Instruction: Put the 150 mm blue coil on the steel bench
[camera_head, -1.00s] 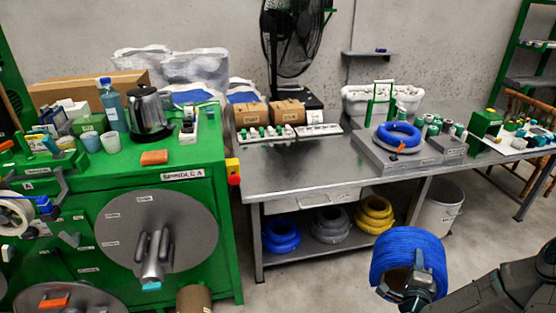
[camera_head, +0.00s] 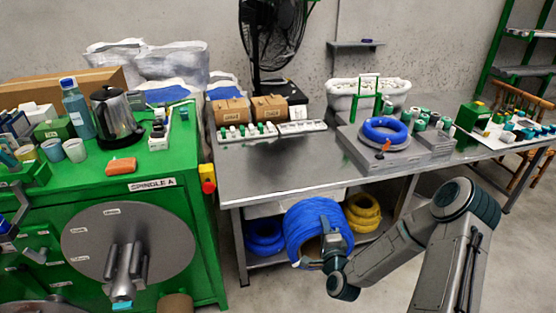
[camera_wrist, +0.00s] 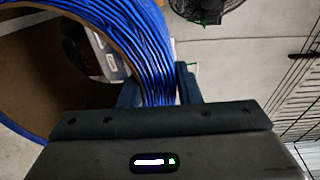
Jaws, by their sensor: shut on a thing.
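A large blue coil (camera_head: 308,228) is held up in front of the steel bench, below the level of its top. My gripper (camera_head: 332,246) is shut on the right side of the coil's ring. In the wrist view the coil (camera_wrist: 125,35) passes between the fingers of my gripper (camera_wrist: 160,85), with its windings close up. The steel bench (camera_head: 275,170) has a bare stretch of top at its front left and middle. The coil hides part of the bench's lower shelf. I cannot read the coil's size.
A smaller blue ring (camera_head: 385,130) lies on a grey device (camera_head: 375,150) on the bench. Terminal trays (camera_head: 247,133) and a fan (camera_head: 270,40) stand at the back. The green machine (camera_head: 110,200) stands left. Blue (camera_head: 263,237) and yellow coils (camera_head: 363,212) lie on the lower shelf.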

